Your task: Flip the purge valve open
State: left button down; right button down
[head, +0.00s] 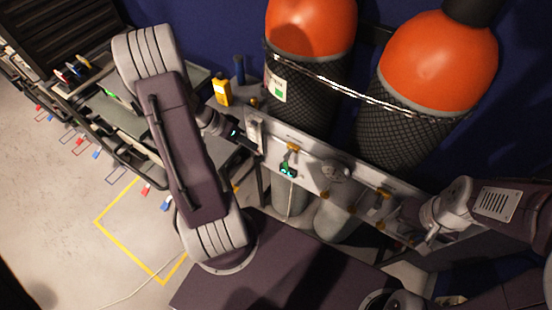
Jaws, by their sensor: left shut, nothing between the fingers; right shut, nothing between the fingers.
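A pale panel (320,172) runs across below two gas cylinders and carries several small brass-coloured fittings. One fitting (293,148) has a small dark part with a teal glow (288,171) below it. Another brass fitting (383,193) is further right. I cannot tell which fitting is the purge valve or how its lever is turned. My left gripper (254,147) is shut and empty near the panel's left end, left of the teal-lit part. My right gripper (430,238) is shut and empty near the panel's right end. Contact with the panel cannot be made out.
Two orange-topped cylinders (312,25) (440,62) in black netting stand behind the panel, with a chain (340,85) across them. A yellow bottle (222,90) stands on the bench at left. Grey cylindrical vessels (289,198) sit below the panel. Floor at left is open, with yellow tape (130,250).

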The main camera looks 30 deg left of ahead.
pick_arm(q)
jog(key=w+d+f, duration=0.2)
jog(key=d+f, duration=0.4)
jog(key=d, duration=0.2)
jog(key=shift+w+f, duration=0.3)
jog(key=shift+f, duration=0.05)
jog(key=shift+d, duration=0.1)
